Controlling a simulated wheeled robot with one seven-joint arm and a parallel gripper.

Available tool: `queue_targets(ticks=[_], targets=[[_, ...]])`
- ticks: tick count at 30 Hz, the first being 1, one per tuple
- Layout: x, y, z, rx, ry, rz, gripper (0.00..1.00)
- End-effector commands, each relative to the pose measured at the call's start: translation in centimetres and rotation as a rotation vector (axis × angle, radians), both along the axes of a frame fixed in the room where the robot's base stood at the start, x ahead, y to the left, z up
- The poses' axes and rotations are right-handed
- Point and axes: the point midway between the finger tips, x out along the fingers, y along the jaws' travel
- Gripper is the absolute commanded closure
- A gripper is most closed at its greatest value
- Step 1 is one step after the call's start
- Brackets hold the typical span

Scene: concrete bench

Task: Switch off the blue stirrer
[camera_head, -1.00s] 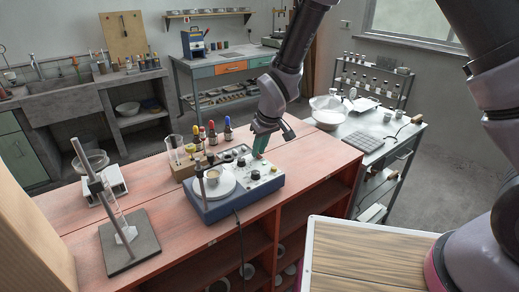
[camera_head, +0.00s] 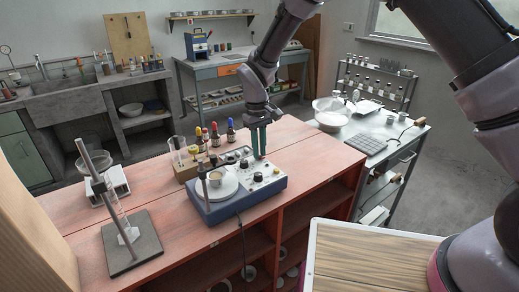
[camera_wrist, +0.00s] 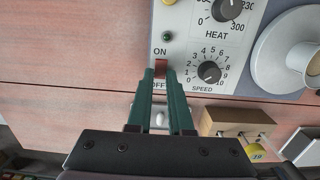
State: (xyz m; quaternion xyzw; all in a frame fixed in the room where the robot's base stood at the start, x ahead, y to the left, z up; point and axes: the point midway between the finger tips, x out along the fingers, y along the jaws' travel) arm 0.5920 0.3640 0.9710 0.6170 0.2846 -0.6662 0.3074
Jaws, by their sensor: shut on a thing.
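The blue stirrer (camera_head: 235,205) stands on the red-topped bench, with a white round plate carrying a small cup (camera_head: 215,178). Its control panel shows close in the wrist view, with a HEAT knob (camera_wrist: 226,8), a SPEED knob (camera_wrist: 209,72) and a red switch (camera_wrist: 160,68) between the ON and OFF labels. My gripper (camera_head: 259,156) points down at the panel's far side. In the wrist view my gripper (camera_wrist: 161,72) has its two green fingers close on either side of the red switch, which they partly hide. The switch's tilt cannot be told.
Dropper bottles (camera_head: 213,134) and a wooden block (camera_head: 187,170) stand close behind the stirrer. A stand with a grey base (camera_head: 132,243) is at the bench's left. A grey side table with a bowl (camera_head: 330,115) is at the right.

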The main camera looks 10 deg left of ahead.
Motion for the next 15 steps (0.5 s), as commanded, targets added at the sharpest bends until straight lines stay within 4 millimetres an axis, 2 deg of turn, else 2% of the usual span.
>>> queue_targets(ticks=[1, 3, 15], targets=[[-0.06, -0.02, -0.05, -0.001, 0.001, 0.0, 0.78], [-0.05, -0.03, -0.05, -0.001, 0.001, 0.0, 0.51], [0.04, 0.05, 0.59, 0.001, -0.001, -0.001, 0.51]])
